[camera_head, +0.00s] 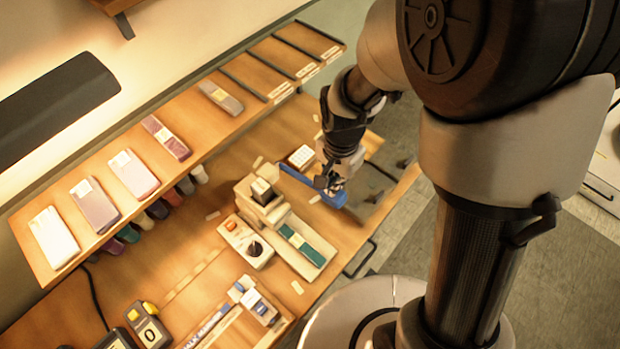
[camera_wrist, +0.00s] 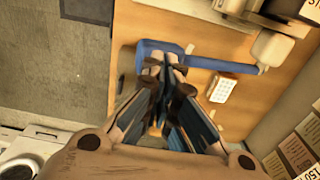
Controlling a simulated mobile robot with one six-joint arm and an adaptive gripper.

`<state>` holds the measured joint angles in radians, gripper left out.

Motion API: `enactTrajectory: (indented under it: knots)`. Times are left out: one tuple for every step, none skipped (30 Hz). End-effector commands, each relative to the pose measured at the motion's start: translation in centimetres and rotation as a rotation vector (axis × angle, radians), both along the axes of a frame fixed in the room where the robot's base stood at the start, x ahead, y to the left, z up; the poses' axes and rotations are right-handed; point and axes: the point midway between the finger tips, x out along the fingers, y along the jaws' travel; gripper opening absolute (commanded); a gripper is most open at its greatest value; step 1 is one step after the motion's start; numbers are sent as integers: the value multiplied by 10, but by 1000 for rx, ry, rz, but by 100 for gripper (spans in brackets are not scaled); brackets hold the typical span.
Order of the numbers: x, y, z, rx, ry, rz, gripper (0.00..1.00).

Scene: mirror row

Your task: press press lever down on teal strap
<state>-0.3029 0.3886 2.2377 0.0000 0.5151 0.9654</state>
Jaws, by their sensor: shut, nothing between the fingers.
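The press (camera_head: 283,215) is a cream block with a long base on the bench. The teal strap (camera_head: 307,244) lies flat along that base. The blue press lever (camera_head: 298,178) reaches from the press head toward the right; it also shows in the wrist view (camera_wrist: 212,64), with a wider blue end at the left. My gripper (camera_head: 327,184) is shut and empty, its fingertips over the lever's outer end; it also shows in the wrist view (camera_wrist: 167,66). The fingers cover part of that end. I cannot tell whether they touch it.
A white keypad (camera_head: 301,157) lies behind the lever. A cream control box (camera_head: 246,241) with a black knob stands left of the press. Phone-like slabs (camera_head: 133,174) lie on a raised shelf. The bench edge is near my gripper.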

Motion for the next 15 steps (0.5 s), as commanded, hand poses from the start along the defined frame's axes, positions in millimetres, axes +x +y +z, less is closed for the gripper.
enactTrajectory:
  knots:
    - [0, 0, -1, 0, 0, 0, 0]
    - [0, 0, -2, 0, 0, 0, 0]
    - [0, 0, -4, 0, 0, 0, 0]
    - [0, 0, -5, 0, 0, 0, 0]
    - [0, 0, -6, 0, 0, 0, 0]
    - [0, 0, -8, 0, 0, 0, 0]
    - [0, 0, -10, 0, 0, 0, 0]
    - [0, 0, -12, 0, 0, 0, 0]
    - [0, 0, -14, 0, 0, 0, 0]
    - [0, 0, -15, 0, 0, 0, 0]
    - [0, 0, -17, 0, 0, 0, 0]
    - [0, 0, -19, 0, 0, 0, 0]
    - [0, 0, -21, 0, 0, 0, 0]
    - [0, 0, -22, 0, 0, 0, 0]
    - [0, 0, -24, 0, 0, 0, 0]
